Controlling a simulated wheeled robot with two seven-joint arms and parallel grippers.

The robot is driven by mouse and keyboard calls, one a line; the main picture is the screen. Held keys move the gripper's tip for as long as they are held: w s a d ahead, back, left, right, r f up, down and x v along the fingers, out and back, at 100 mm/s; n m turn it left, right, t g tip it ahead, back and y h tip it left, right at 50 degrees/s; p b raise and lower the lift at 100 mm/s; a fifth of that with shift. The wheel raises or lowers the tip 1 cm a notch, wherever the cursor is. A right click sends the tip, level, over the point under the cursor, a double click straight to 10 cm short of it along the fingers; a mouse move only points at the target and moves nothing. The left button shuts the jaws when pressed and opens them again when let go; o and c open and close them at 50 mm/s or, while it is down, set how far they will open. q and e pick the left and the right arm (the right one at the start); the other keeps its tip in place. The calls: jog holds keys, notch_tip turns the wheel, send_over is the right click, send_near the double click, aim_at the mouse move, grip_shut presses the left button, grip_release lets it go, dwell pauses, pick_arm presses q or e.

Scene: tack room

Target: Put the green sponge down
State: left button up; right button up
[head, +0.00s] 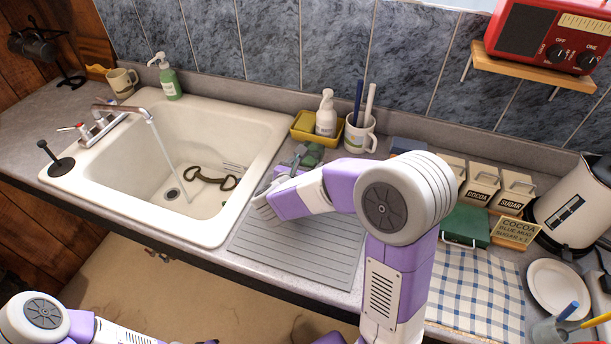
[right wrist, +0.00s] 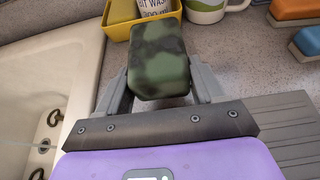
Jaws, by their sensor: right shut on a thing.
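The green sponge (head: 313,154), mottled dark green, is held at the counter between the sink and the mug. In the right wrist view the sponge (right wrist: 158,62) sits between both fingers of my right gripper (right wrist: 160,85), which is shut on it. In the head view my right gripper (head: 297,160) is beside the far end of the grey ribbed drainboard (head: 300,240). Whether the sponge touches the counter is hard to tell. The yellow tray (head: 302,134), holding a white soap bottle (head: 326,113), is just beyond the sponge. My left gripper is not in view.
The white sink (head: 215,120) with running water lies left of the drainboard. A mug with brushes (head: 360,135) stands right of the tray. Blue (right wrist: 308,40) and orange (right wrist: 295,9) blocks lie farther right. A green box (head: 466,228) and checked cloth (head: 478,290) are right of my arm.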

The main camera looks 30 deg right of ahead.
jog(key=shift+f+b, duration=0.35)
jog(key=shift+f, duration=1.1)
jog(key=shift+f, duration=0.1)
jog(key=shift+f+b, duration=0.3)
jog(key=shift+b, duration=0.1)
jog(key=o, duration=0.8)
jog(key=shift+c, duration=0.2)
jog(key=shift+r+p, duration=0.45)
jog(key=p+v, duration=0.2)
jog(key=v, duration=1)
